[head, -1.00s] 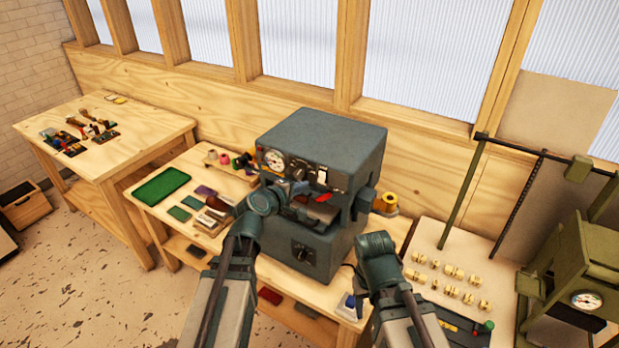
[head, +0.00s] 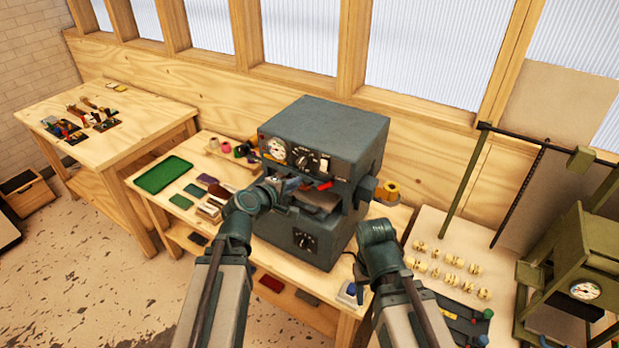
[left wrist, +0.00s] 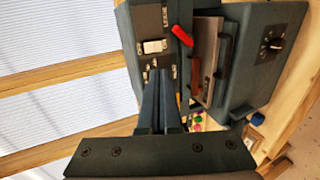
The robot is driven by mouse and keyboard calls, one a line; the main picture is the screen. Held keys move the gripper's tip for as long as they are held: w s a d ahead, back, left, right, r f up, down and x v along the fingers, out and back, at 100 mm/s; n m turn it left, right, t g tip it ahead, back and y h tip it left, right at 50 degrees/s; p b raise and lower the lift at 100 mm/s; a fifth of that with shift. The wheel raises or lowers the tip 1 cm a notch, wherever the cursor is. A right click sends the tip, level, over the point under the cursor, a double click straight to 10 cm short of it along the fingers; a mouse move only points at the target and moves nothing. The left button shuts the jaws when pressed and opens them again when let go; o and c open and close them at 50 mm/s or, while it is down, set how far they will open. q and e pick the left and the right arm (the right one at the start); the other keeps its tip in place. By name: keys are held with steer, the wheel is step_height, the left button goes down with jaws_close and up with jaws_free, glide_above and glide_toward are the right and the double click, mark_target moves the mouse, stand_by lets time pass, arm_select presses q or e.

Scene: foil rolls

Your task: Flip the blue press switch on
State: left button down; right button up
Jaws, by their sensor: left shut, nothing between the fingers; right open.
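The blue-grey press (head: 335,130) stands on the wooden bench, its front panel carrying a gauge, a knob and a pale switch (head: 323,164) on a dark plate. In the left wrist view the switch (left wrist: 155,46) is a white block on the dark strip. My left gripper (head: 296,184) is shut and empty, close in front of the panel. In the left wrist view its fingertips (left wrist: 158,73) point at the panel just below the switch; I cannot tell whether they touch. My right gripper (head: 358,272) is low in front of the press, mostly hidden by its own arm.
A red lever (head: 324,185) sits close to the left fingertips; it also shows in the left wrist view (left wrist: 182,36). A green tray (head: 163,175) and small blocks lie left of the press. An olive-green press (head: 575,260) stands at the right.

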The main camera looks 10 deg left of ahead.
arm_select(q)
steer(key=b, duration=0.5)
glide_toward(323, 169)
steer(key=x, duration=0.5)
steer(key=shift+w+f, duration=0.15)
steer(key=shift+f, duration=0.15)
steer(key=shift+w+d+f, duration=0.2)
steer(key=shift+w+d, duration=0.1)
steer(key=shift+w, duration=0.3)
steer(key=shift+w+f, duration=0.1)
steer(key=shift+w+f, duration=0.1)
steer(key=shift+r, duration=0.2)
